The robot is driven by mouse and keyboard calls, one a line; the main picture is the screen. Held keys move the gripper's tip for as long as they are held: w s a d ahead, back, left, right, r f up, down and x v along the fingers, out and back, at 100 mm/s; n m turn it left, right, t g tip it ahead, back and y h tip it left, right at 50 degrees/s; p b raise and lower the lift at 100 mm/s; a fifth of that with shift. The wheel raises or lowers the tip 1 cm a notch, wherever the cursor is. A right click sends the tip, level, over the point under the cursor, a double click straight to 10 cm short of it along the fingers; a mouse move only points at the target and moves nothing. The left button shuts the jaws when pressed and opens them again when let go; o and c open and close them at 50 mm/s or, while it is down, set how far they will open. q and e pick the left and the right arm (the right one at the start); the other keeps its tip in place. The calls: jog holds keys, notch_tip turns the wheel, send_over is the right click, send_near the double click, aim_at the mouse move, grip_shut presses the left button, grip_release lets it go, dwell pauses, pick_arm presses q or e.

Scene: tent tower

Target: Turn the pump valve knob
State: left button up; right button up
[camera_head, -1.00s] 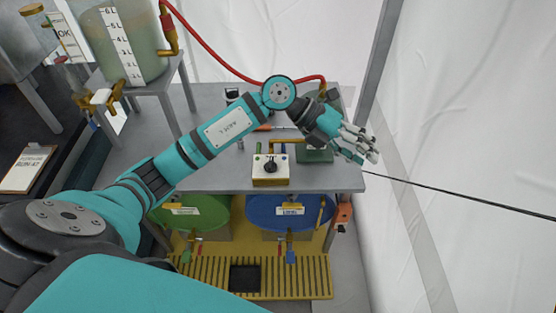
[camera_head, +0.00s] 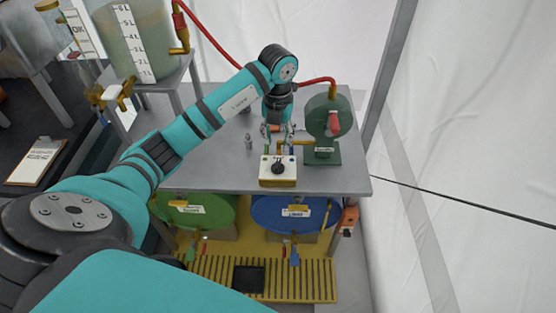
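A small cream box with a black knob (camera_head: 278,168) on its top stands near the front edge of the grey table (camera_head: 215,172). I take this black knob to be the valve knob. A green pump (camera_head: 328,118) with a red handle stands just right of it. My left gripper (camera_head: 277,132) points down just behind the box, close to its back edge, apart from the knob. Its fingers look spread, with nothing seen between them. My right gripper is not in view.
A tank of greenish liquid (camera_head: 128,45) stands at upper left, with a red hose (camera_head: 215,42) running to the pump. Green (camera_head: 195,212) and blue (camera_head: 280,212) drums lie under the table, above a yellow grate (camera_head: 215,270). A white tent wall is at right.

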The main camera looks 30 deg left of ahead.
aim_at(278, 163)
pick_arm(q)
notch_tip(278, 163, down, 10)
jog(key=shift+r+p, duration=0.25)
jog(key=shift+p, duration=0.15)
jog(key=shift+c, duration=0.4)
grip_shut()
